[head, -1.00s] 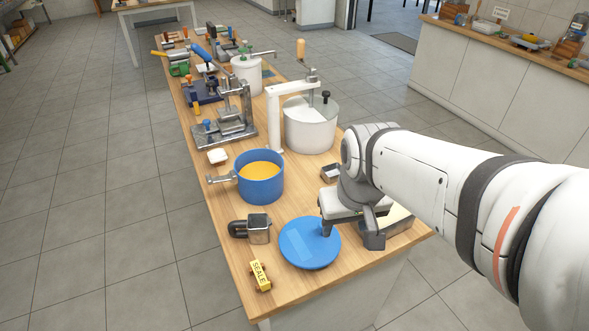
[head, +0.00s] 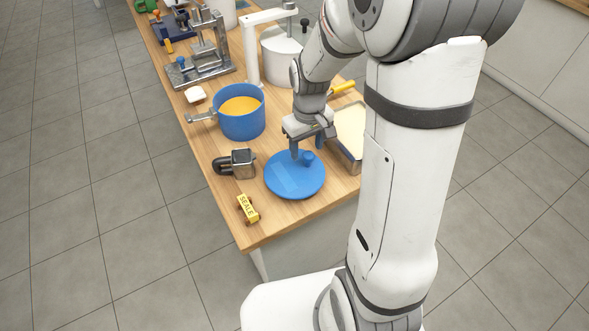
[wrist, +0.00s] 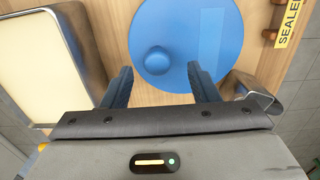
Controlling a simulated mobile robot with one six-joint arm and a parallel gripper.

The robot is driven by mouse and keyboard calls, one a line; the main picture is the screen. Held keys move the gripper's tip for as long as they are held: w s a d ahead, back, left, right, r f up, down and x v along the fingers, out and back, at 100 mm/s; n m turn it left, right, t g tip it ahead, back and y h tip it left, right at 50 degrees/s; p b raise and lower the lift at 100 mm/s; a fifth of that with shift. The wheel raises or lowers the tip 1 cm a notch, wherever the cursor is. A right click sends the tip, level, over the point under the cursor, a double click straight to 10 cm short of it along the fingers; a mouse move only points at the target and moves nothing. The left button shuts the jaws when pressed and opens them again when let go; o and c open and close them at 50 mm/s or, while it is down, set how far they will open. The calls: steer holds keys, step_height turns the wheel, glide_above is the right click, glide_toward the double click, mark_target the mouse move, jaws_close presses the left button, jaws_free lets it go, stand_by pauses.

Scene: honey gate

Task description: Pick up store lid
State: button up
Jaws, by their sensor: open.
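The store lid (head: 290,181) is a round blue disc with a small knob (head: 308,159) near its far right side, lying on the wooden table. In the wrist view the lid (wrist: 190,30) lies beyond my fingertips, and its knob (wrist: 157,60) shows between the two fingers, a little ahead of them. My gripper (head: 307,150) is open and empty just above the lid's far edge. The open gripper also shows in the wrist view (wrist: 160,78). The exact gap between fingers and knob cannot be told.
A blue pot (head: 242,122) of honey-coloured liquid stands behind left of the lid. A metal jug (head: 243,163) is left of it. A yellow label block (head: 247,209) is at the front left. A tray (head: 351,130) lies close on the right.

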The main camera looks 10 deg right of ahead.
mark_target(308, 154)
steer(key=f, duration=0.4)
steer(key=shift+s+d, duration=0.1)
steer(key=shift+d, duration=0.1)
steer(key=shift+c, duration=0.3)
steer(key=c, duration=1.1)
